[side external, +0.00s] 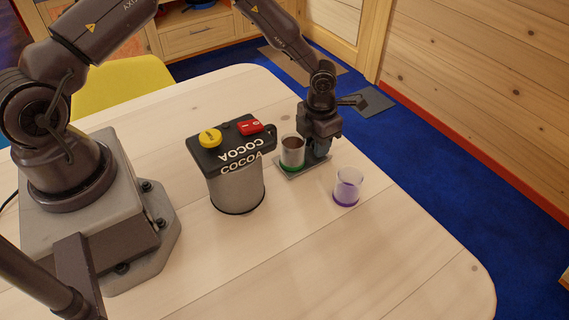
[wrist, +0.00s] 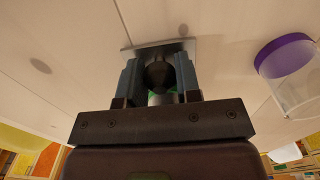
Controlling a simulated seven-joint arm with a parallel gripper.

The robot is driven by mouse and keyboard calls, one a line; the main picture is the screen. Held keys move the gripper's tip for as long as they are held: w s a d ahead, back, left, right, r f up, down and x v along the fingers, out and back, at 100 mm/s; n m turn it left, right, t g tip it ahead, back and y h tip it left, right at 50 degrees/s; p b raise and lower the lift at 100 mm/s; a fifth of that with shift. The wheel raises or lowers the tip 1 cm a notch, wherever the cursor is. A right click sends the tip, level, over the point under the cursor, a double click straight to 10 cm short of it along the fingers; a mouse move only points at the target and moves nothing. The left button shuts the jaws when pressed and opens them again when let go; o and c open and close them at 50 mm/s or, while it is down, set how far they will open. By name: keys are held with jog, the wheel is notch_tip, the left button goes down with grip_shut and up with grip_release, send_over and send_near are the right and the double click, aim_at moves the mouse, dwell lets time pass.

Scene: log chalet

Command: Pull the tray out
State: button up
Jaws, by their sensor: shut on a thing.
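The tray (side external: 308,169) is a thin grey plate lying on the table at the right foot of the cocoa machine (side external: 238,188). Its edge also shows in the wrist view (wrist: 128,50). A clear cup with a green base and brown contents (side external: 292,152) stands upright on it. My gripper (side external: 318,156) is low over the tray's far right side, beside the cup. In the wrist view my gripper's two fingers (wrist: 159,76) are closed around a dark rounded knob (wrist: 159,73), which appears to belong to the tray. How the knob joins the plate is hidden.
A clear cup with a purple base (side external: 347,188) stands empty on the table, right of the tray. The machine has a yellow knob (side external: 210,137) and a red switch (side external: 250,127) on top. The table (side external: 400,250) is bare towards its front right edge.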

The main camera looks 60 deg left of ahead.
jog(key=shift+w, duration=1.85)
jog(key=o, duration=0.9)
jog(key=shift+r, duration=0.1)
jog(key=shift+r, duration=2.95)
jog(key=shift+r, duration=0.1)
